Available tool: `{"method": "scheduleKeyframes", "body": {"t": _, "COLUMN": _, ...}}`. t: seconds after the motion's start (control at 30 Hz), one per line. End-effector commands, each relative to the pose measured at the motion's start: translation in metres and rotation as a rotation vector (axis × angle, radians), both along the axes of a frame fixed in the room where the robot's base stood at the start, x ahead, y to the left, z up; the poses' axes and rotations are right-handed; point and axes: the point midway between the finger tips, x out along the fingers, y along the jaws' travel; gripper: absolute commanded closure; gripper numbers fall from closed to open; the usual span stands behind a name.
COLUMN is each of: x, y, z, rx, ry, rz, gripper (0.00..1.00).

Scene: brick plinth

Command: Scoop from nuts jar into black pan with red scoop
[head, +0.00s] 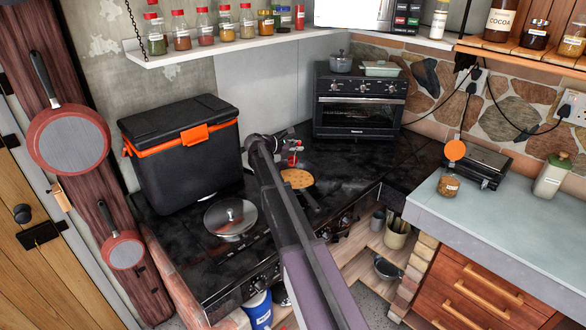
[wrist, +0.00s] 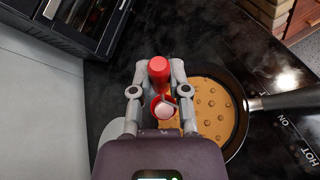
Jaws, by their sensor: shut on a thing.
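My gripper (head: 291,150) is shut on the red scoop (head: 293,161). In the wrist view my gripper (wrist: 161,94) has its two fingers on either side of the red scoop (wrist: 158,70), whose round end looks pale inside; whether it holds nuts I cannot tell. The black pan (head: 312,201) sits on the stove below and just beside the scoop. In the wrist view the black pan (wrist: 243,112) lies right of the gripper, with a tan filling dotted with small brown pieces. A small labelled jar (head: 449,186) of brown contents, likely the nuts jar, stands on the right counter.
A lidded steel pan (head: 231,218) is left of the black pan. A black cooler (head: 182,150) and a toaster oven (head: 359,100) stand behind. An orange disc (head: 455,150) and a black grill (head: 478,164) are near the jar. The grey counter (head: 500,215) has free room.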

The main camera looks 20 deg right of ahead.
Motion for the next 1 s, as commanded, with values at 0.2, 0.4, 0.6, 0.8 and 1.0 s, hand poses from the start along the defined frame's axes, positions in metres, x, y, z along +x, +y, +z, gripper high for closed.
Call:
{"method": "scheduleKeyframes", "body": {"t": 0.2, "x": 0.021, "y": 0.0, "z": 0.005, "rx": 0.003, "ry": 0.128, "rz": -0.001, "gripper": 1.0}}
{"method": "scheduleKeyframes", "body": {"t": 0.4, "x": 0.037, "y": -0.001, "z": 0.006, "rx": 0.005, "ry": 0.247, "rz": 0.0, "gripper": 1.0}}
{"method": "scheduleKeyframes", "body": {"t": 0.6, "x": 0.052, "y": -0.001, "z": 0.005, "rx": 0.009, "ry": 0.364, "rz": 0.0, "gripper": 1.0}}
{"method": "scheduleKeyframes", "body": {"t": 0.8, "x": 0.063, "y": -0.001, "z": 0.004, "rx": 0.01, "ry": 0.455, "rz": 0.0, "gripper": 1.0}}
{"method": "scheduleKeyframes", "body": {"t": 1.0, "x": 0.068, "y": -0.001, "z": 0.003, "rx": 0.011, "ry": 0.505, "rz": 0.0, "gripper": 1.0}}
